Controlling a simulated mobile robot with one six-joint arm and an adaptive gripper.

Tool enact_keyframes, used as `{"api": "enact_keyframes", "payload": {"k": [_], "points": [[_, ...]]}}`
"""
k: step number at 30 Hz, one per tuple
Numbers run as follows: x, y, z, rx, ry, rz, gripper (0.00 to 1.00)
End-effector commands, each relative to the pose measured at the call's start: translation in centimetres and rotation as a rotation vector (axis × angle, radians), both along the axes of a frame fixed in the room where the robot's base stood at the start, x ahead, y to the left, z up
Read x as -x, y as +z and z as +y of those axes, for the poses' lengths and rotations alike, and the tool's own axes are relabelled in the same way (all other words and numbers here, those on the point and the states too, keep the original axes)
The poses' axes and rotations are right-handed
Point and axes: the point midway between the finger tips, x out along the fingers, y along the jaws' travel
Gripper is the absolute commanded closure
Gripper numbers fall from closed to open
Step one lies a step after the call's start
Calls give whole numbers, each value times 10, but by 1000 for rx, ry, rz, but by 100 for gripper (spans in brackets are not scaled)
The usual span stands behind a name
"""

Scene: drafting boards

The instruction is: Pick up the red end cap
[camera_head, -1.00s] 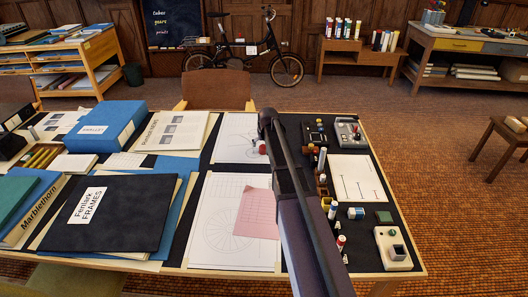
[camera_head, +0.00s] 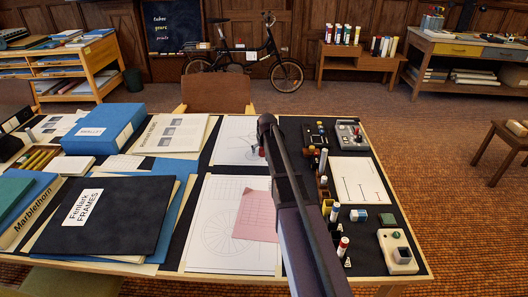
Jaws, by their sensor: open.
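A small red piece (camera_head: 262,152) shows just left of my arm, on the upper white drawing sheet (camera_head: 228,133). It looks like the red end cap, but it is small and partly covered by the arm. My dark arm reaches from the bottom edge up over the table's middle. My gripper is hidden behind it, so its place relative to the red piece does not show. A white tube with a red top (camera_head: 343,243) stands near the right front of the table.
Several tubes and small blocks stand right of my arm, by a blue block (camera_head: 358,215) and a pale device (camera_head: 397,251). A black folder (camera_head: 115,235) and a blue box file (camera_head: 104,130) fill the left. A pink sheet (camera_head: 257,216) lies beside the arm.

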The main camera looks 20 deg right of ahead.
Motion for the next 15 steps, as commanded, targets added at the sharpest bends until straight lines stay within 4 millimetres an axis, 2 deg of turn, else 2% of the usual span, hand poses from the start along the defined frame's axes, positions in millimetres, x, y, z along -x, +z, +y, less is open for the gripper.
{"api": "enact_keyframes", "payload": {"k": [3,11,12,15], "points": [[0,0,0,0,0,0,0],[0,0,0,0,0,0,77],[0,0,0,0,0,0,84],[0,0,0,0,0,0,84]]}}
